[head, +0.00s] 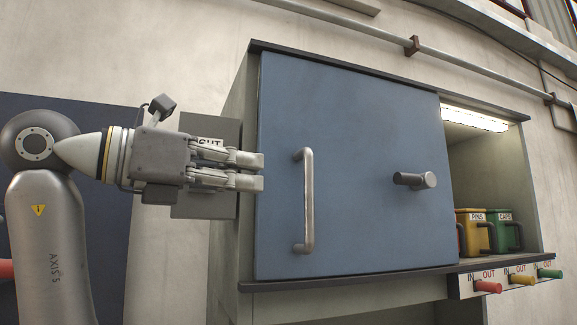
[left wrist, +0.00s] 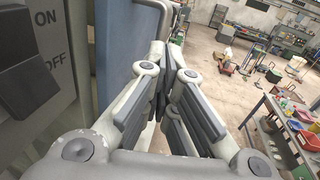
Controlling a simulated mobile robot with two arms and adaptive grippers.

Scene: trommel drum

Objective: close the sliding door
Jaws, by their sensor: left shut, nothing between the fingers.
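The sliding door (head: 350,150) is a blue panel on the front of a wall cabinet. It covers the left and middle part, and the right end of the cabinet is open. A vertical metal bar handle (head: 307,200) is on the door's left part, and a dark round knob (head: 415,180) is on its right part. My left gripper (head: 258,172) is shut and empty at the door's left edge, left of the bar handle and apart from it. Its shut fingers also show in the left wrist view (left wrist: 172,65). My right gripper is not in view.
A grey switch box (head: 205,208) is behind my left gripper; its ON/OFF face shows in the left wrist view (left wrist: 45,60). Yellow (head: 472,232) and green (head: 505,230) bins stand in the open part. Coloured IN/OUT knobs (head: 520,278) stick out below.

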